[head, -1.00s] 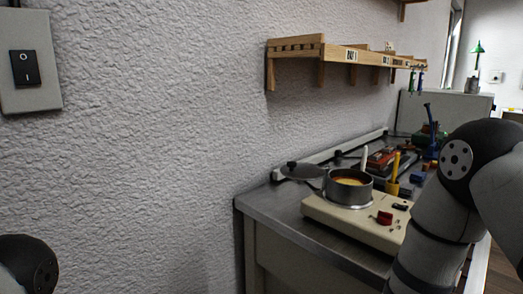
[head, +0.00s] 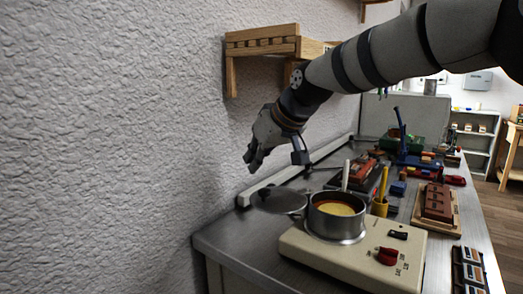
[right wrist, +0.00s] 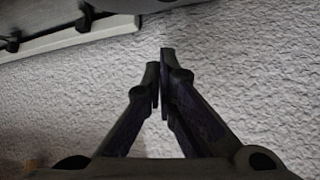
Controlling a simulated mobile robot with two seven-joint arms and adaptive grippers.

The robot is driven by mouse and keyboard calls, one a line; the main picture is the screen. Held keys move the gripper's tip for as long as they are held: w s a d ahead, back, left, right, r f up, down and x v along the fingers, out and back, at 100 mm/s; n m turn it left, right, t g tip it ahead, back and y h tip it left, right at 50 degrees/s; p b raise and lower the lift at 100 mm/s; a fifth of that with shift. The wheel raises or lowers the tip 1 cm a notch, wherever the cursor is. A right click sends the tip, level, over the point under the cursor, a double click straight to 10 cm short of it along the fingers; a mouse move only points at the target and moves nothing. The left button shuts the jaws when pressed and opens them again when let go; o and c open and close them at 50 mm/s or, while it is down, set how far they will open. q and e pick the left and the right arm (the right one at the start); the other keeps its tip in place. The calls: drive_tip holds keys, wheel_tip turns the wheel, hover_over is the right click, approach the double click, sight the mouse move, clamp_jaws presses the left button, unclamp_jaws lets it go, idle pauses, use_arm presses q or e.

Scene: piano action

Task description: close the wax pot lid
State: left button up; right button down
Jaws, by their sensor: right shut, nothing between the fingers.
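The wax pot (head: 337,217) is a grey metal pot with yellow wax inside, standing on a beige heater base (head: 350,262). Its round dark lid (head: 282,200) is swung open to the left of the pot, so the wax is uncovered. My right gripper (head: 250,166) is shut and empty, above and to the left of the lid, close to the wall and apart from the lid. In the right wrist view its fingertips (right wrist: 161,52) meet in front of the white wall. My left gripper is not in view.
A wooden shelf (head: 262,45) hangs on the wall behind my right arm. The bench's front left corner is clear.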

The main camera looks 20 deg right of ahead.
sight(283, 192)
drive_tip(key=shift+s+d+f+p, duration=0.1)
drive_tip(key=shift+s+f+p, duration=0.2)
drive_tip(key=shift+f, duration=0.15)
drive_tip(key=shift+s+d+f+p, duration=0.1)
drive_tip(key=shift+s+f+p, duration=0.15)
drive_tip(key=shift+f, duration=0.2)
drive_tip(key=shift+s+d+f, duration=0.1)
drive_tip(key=shift+s+f, duration=0.05)
drive_tip(key=shift+s, duration=0.1)
drive_tip(key=shift+s+f, duration=0.15)
drive_tip(key=shift+f, duration=0.25)
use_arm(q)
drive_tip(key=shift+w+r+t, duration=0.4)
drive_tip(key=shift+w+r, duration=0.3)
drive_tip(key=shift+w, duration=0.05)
use_arm(e)
drive_tip(key=shift+f, duration=0.1)
